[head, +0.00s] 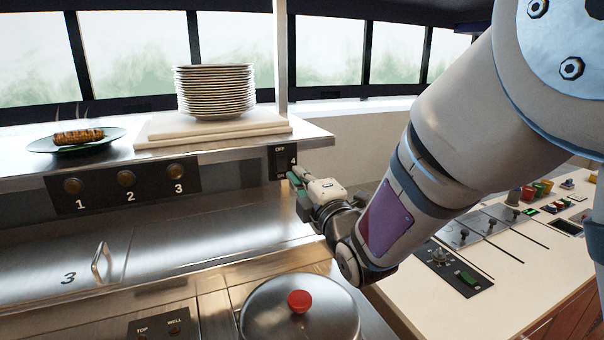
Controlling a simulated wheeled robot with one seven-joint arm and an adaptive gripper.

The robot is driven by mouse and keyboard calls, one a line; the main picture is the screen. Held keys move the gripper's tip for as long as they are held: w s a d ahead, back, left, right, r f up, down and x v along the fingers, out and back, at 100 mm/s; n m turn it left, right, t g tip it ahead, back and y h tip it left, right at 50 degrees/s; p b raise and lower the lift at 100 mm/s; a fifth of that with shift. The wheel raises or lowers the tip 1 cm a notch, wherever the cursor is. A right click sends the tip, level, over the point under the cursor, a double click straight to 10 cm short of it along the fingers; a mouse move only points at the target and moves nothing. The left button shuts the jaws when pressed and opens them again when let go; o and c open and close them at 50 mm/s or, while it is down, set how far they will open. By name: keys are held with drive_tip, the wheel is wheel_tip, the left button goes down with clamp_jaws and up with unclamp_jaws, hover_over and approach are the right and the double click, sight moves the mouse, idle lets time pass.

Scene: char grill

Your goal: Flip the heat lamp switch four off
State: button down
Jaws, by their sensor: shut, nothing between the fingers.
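The heat lamp switch four panel (282,157) is a small black plate at the right end of the shelf's front edge, marked "OFF" and "4". My gripper (293,176) is shut and empty, with its green fingertips at the lower part of this panel. The fingertips look close to the panel or touching it; I cannot tell which. The switch lever itself is too small and partly hidden by the fingers, so its position cannot be told.
Dark round knobs (126,178) numbered 1 to 3 sit left along the same edge. The shelf holds stacked plates (214,91) and a plate of food (77,143). Below is a round lid (300,315) with a red knob. A control counter (480,260) lies right.

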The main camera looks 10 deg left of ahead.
drive_tip(key=shift+r+v, duration=0.25)
drive_tip(key=shift+v, duration=0.75)
drive_tip(key=shift+r+v, duration=0.25)
drive_tip(key=shift+v, duration=0.8)
